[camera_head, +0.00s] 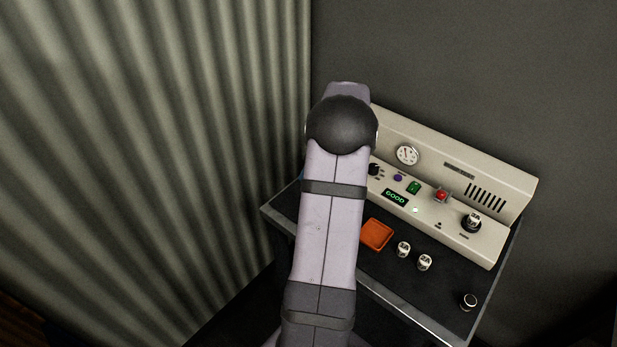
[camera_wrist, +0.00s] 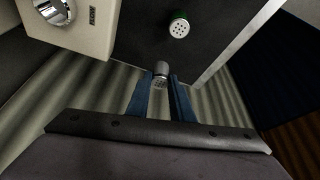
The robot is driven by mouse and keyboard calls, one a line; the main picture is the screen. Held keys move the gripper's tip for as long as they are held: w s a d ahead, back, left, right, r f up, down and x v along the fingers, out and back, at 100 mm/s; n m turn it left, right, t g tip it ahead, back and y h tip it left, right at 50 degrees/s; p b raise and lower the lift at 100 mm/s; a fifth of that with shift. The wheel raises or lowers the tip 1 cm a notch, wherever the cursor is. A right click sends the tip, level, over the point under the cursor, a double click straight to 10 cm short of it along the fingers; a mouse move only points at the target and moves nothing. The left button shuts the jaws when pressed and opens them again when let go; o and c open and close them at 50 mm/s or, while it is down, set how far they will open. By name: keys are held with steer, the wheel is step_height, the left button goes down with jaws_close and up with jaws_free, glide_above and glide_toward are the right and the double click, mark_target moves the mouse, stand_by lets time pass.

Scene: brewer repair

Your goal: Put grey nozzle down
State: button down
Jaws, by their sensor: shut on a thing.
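In the wrist view, my gripper (camera_wrist: 160,78) has its two blue fingers closed on a small grey nozzle (camera_wrist: 161,69) with a perforated end face. The nozzle shows between the fingertips, over the edge of the dark bench top; I cannot tell whether it touches the bench. In the head view my arm hides the held nozzle and nearly all of the gripper.
A green-rimmed nozzle (camera_wrist: 180,26) is on the bench top. The cream brewer (camera_head: 455,165) runs along the back, its display reading GOOD. An orange tray (camera_head: 377,235), two pale nozzles (camera_head: 403,249) (camera_head: 425,262) and a dark-topped piece (camera_head: 469,301) sit in front.

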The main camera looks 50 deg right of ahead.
steer(key=shift+f+p, duration=0.65)
steer(key=shift+f, duration=1.3)
steer(key=shift+f, duration=0.15)
steer(key=c, duration=1.6)
jaws_free()
steer(key=shift+o, duration=0.2)
steer(key=shift+r, duration=0.25)
steer(key=b+v, duration=0.3)
steer(key=v, duration=0.8)
steer(key=shift+s+r, duration=0.3)
steer(key=shift+r, duration=0.05)
